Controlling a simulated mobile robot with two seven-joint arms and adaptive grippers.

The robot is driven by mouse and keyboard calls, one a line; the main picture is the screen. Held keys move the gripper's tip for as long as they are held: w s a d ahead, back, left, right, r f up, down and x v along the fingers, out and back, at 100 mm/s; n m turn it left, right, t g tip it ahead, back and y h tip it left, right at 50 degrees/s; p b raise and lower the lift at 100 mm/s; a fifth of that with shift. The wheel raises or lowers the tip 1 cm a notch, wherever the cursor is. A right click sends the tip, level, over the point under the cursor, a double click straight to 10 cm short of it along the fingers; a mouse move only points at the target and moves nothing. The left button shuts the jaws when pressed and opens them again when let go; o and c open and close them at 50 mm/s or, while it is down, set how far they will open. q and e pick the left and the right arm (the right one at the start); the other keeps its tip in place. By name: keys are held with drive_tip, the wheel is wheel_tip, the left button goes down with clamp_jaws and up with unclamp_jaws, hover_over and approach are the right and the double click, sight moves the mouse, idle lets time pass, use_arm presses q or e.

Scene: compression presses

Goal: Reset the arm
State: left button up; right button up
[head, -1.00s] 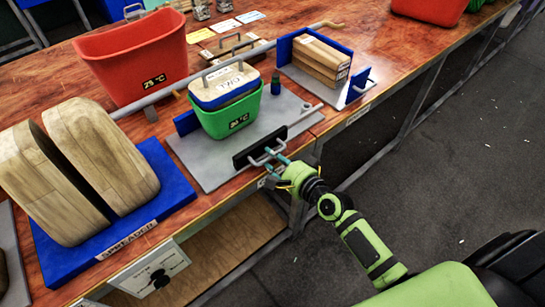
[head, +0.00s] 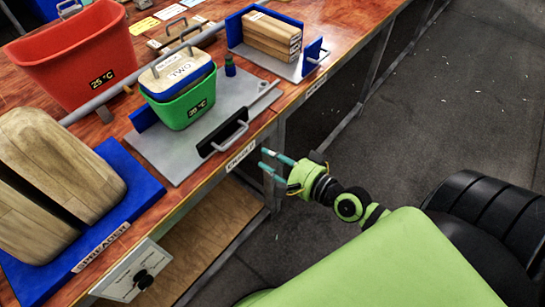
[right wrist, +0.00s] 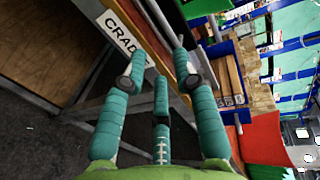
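My right gripper (head: 272,163) is in front of the table's front edge, near the CRADLE label (head: 240,155). Its teal fingers are spread and empty. In the right wrist view the same open fingers (right wrist: 155,66) show with nothing between them. The black bar with a metal handle (head: 232,136) stands at the front of the grey press plate (head: 172,150). A gap separates my fingers from the handle. A green bucket (head: 190,106) with a wooden-topped blue lid sits on the plate. My left gripper is not in view.
A blue SPREADER tray (head: 125,215) holds two large wooden blocks at left. A red bucket (head: 75,70) stands behind, and a stack of boards (head: 270,37) sits at the back. A control box (head: 128,275) hangs at the table front. Open floor (head: 430,110) lies to the right.

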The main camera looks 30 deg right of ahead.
idle(0.5)
drive_tip(key=s+d+f+n+g+h, duration=0.1)
drive_tip(key=s+d+f+n+g, duration=0.15)
drive_tip(key=f, duration=0.75)
drive_tip(key=s+d+f+n+g+h, duration=0.15)
drive_tip(key=s+f, duration=0.25)
drive_tip(key=f, duration=0.5)
drive_tip(key=s+d+f+n+g+h, duration=0.1)
drive_tip(key=s+f+n+g+h, duration=0.15)
drive_tip(key=f, duration=0.75)
drive_tip(key=s+a+f+n+g, duration=0.1)
drive_tip(key=s+f+n+g, duration=0.1)
drive_tip(key=s+f, duration=0.3)
drive_tip(key=s+a+f+n+g, duration=0.2)
drive_tip(key=s+f+n+g, duration=0.1)
drive_tip(key=s, duration=0.8)
drive_tip(key=s+a+f+n+g, duration=0.1)
drive_tip(key=s+f+n+g, duration=0.1)
drive_tip(key=s+f+n, duration=0.3)
drive_tip(key=s+f, duration=0.2)
drive_tip(key=s, duration=0.1)
drive_tip(key=shift+a+f, duration=0.2)
